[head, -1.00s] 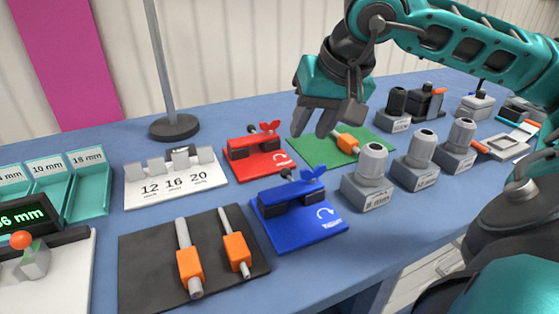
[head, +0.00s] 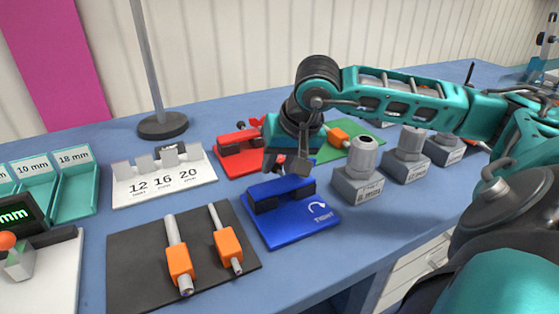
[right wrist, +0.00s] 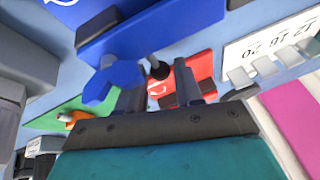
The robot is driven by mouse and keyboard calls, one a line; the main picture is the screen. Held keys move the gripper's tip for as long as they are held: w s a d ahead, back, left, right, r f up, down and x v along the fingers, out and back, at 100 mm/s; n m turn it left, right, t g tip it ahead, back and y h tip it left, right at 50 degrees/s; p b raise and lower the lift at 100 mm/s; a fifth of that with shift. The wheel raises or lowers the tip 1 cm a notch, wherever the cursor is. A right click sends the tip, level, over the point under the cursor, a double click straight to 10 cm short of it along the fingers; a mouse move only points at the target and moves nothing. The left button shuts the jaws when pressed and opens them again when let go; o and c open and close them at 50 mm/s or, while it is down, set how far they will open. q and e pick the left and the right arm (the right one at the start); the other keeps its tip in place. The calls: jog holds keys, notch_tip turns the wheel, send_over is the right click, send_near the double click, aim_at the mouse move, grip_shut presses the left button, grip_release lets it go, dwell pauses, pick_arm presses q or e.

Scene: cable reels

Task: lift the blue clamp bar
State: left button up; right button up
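The blue clamp has a bar (head: 281,189) with dark blocks under it, on a blue base plate (head: 305,224) marked with a turn arrow. The bar also shows large at the top of the right wrist view (right wrist: 155,30). My right gripper (head: 291,166) points down just above and behind the bar, hiding the clamp's blue wing handle in the head view. In the right wrist view the blue wing handle (right wrist: 112,82) overlaps the left finger, close to the fingertips. The fingers are apart with nothing clearly held between them. My left gripper is not in view.
The red clamp (head: 240,143) is behind to the left, a green mat (head: 360,135) with an orange piece behind to the right. A grey holder (head: 358,185) stands close right. A dark mat (head: 140,245) holds two orange-handled tools; a pole base (head: 162,126) stands behind.

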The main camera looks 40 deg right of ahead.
grip_shut()
dwell(0.6)
